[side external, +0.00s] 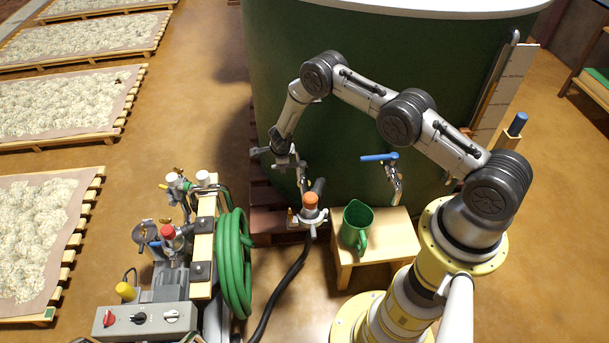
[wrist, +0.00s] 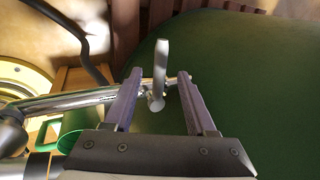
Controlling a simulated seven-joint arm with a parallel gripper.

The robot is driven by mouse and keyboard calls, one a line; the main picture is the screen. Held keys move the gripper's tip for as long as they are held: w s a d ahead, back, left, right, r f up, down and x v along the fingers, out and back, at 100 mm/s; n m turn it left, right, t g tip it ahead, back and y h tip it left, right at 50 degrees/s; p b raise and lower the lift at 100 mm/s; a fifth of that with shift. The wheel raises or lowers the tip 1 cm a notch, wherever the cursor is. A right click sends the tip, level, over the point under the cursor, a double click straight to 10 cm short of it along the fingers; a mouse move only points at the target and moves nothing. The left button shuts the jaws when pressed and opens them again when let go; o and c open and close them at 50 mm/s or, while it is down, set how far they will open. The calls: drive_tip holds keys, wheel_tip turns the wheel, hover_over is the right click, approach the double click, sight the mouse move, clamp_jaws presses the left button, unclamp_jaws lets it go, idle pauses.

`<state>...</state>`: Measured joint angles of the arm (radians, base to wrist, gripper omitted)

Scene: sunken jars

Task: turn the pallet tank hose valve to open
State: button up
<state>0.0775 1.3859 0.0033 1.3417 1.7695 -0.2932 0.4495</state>
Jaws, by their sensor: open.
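My gripper (side external: 286,161) is at the wall of the large green tank (side external: 350,130), left of the blue-handled tap (side external: 380,157). In the wrist view its two fingers (wrist: 160,82) are open, with a pale grey lever (wrist: 159,65) standing between them. A gap shows on both sides of the lever. The lever sits at a chrome pipe (wrist: 75,100) that runs to the left. In the side view the valve pipe (side external: 302,180) is just beside the gripper; its lever is too small and partly covered to make out clearly there.
An orange-capped fitting (side external: 310,204) with a black hose (side external: 284,292) is just below. A green jug (side external: 357,224) stands on a wooden stool (side external: 400,238) to the right. A pump cart with a coiled green hose (side external: 234,262) stands at left.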

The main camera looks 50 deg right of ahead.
drive_tip(key=shift+x, duration=1.3)
drive_tip(key=shift+x, duration=0.85)
clamp_jaws()
